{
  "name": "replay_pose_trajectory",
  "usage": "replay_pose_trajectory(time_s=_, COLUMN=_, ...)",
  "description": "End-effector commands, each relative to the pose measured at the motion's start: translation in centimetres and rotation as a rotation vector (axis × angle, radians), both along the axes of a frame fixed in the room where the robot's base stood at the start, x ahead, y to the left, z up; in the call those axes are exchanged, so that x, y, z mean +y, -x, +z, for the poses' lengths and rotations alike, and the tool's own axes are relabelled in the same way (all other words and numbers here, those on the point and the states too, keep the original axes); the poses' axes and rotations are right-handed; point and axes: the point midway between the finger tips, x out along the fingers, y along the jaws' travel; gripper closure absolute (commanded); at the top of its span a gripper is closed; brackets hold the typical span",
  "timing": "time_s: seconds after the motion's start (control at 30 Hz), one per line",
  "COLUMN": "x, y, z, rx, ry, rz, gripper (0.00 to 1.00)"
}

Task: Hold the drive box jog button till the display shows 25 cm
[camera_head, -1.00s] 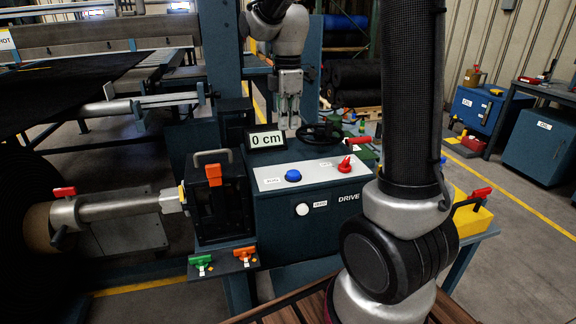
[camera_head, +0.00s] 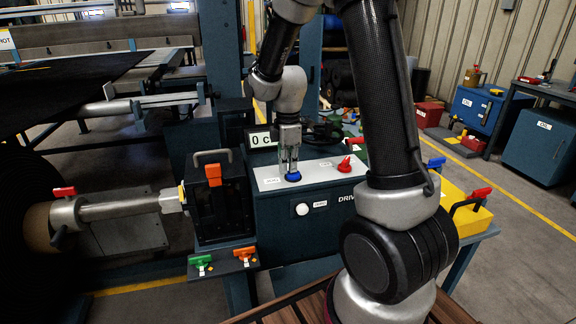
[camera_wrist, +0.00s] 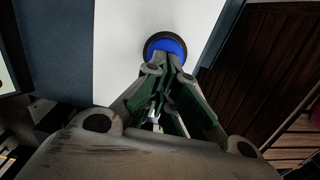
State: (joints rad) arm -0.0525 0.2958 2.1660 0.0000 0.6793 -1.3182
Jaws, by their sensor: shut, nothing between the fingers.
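The drive box (camera_head: 270,222) is a dark blue box with a light sloped top panel. The blue button (camera_head: 293,178) sits on that panel; its label is too small to read surely. My gripper (camera_head: 289,170) is shut and empty, pointing down right at the blue button. In the wrist view the fingertips (camera_wrist: 166,60) overlap the near edge of the blue button (camera_wrist: 168,44); I cannot tell whether they press it. The display (camera_head: 261,139) shows "0 c", its right part hidden behind my gripper. A white button (camera_head: 302,209) is on the box's front face.
A red switch (camera_head: 345,164) stands right of the blue button. A yellow block (camera_head: 466,213) with a red-handled lever lies right.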

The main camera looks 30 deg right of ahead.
Motion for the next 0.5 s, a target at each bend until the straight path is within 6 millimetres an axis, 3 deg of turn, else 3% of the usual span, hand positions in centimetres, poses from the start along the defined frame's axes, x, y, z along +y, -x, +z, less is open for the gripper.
replay_pose_trajectory(time_s=0.27, x=0.0, y=0.0, z=-0.1, rx=0.001, ry=0.000, rz=0.000, gripper=1.00)
replay_pose_trajectory(time_s=0.5, x=0.0, y=0.1, z=-2.2, rx=0.003, ry=-0.001, rz=0.000, gripper=1.00)
